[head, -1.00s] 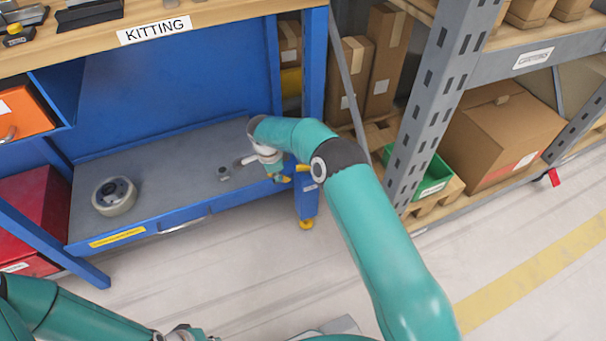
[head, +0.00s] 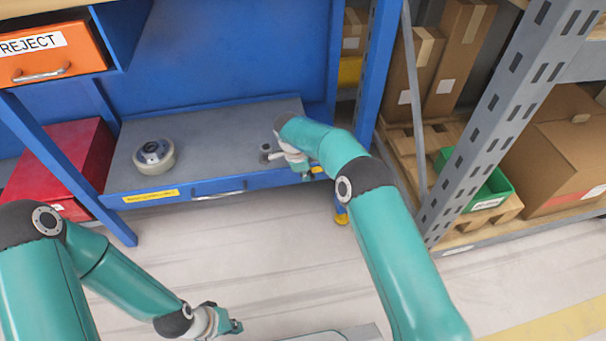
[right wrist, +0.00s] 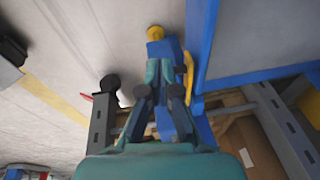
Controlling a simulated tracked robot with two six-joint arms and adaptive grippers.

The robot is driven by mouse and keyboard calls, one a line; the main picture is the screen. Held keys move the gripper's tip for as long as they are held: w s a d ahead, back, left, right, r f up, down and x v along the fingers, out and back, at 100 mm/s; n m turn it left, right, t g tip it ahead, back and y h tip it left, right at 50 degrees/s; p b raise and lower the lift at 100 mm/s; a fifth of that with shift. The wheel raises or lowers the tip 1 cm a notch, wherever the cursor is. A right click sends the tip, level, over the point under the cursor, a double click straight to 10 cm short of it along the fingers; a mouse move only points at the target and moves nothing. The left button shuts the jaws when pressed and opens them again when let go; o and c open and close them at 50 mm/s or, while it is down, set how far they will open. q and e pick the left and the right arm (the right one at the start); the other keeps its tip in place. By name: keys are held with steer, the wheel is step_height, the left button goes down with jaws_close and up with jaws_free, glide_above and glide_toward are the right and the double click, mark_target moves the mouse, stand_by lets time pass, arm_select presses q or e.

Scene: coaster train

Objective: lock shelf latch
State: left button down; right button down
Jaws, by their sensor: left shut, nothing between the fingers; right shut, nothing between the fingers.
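The lower shelf (head: 225,130) of the blue bench is grey with a blue front edge. At its right end a small yellow part (head: 317,170) shows beside my right gripper (head: 306,176); I take it for the latch. In the right wrist view a curved yellow handle (right wrist: 189,75) shows just right of my shut right gripper (right wrist: 160,72), in front of the blue leg (right wrist: 168,50). I cannot tell whether they touch, nor the latch's position. My left gripper (head: 236,326) is shut and empty over the floor, far from the shelf.
A red box (head: 65,165) stands left. A rack upright (head: 490,125), a green bin (head: 490,190) and cartons are on the right. The floor before the shelf is clear.

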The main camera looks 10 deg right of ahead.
arm_select(q)
steer(key=shift+f, duration=0.15)
arm_select(e)
steer(key=shift+a+f, duration=0.1)
steer(key=shift+f, duration=0.15)
stand_by(0.3)
